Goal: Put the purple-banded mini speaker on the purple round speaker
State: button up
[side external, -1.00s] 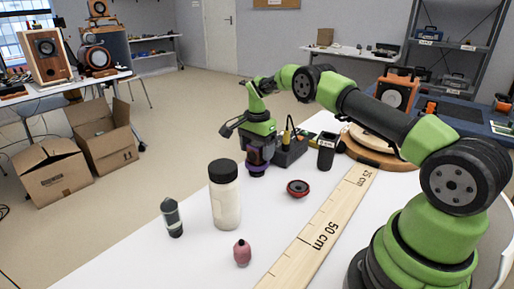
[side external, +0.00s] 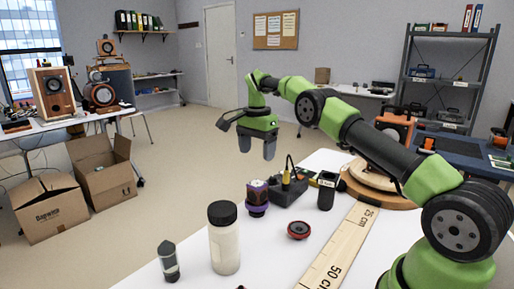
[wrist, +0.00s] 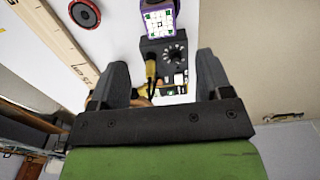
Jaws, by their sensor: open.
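The purple-banded mini speaker (side external: 258,189), dark with a purple band, appears to rest upright on the purple round speaker (side external: 257,211), which shows as a low purple base on the white table. The join between them is too small to see clearly. In the wrist view a purple-edged top with a white and green pattern, apparently the mini speaker's (wrist: 160,22), lies beyond the fingertips. My gripper (side external: 256,150) is open and empty, fingers pointing down, above the stack and apart from it. In the wrist view the fingers (wrist: 160,70) stand wide apart.
A dark box with a knob and yellow plug (side external: 289,188) stands close right of the stack. A black canister (side external: 326,195), red-rimmed round driver (side external: 299,230), white jar (side external: 224,245), dark pointed bottle (side external: 168,263) and wooden ruler (side external: 340,250) are also on the table.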

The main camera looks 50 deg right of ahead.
jog(key=s+a+r+n+t, duration=0.2)
jog(key=s+a+r+n, duration=0.3)
jog(key=r, duration=0.3)
jog(key=s+a+r+n+t, duration=0.25)
jog(key=s+a+r, duration=0.3)
jog(key=r, duration=0.35)
jog(key=s+a+f+n+t+y, duration=0.1)
jog(key=s+a+f+n, duration=0.1)
jog(key=s, duration=0.7)
jog(key=s+a+f+n+t+y, duration=0.1)
jog(key=s+a+n, duration=0.3)
jog(key=s, duration=0.4)
jog(key=shift+s+a+f+t, duration=0.35)
jog(key=shift+a+f, duration=0.1)
jog(key=shift+a, duration=0.2)
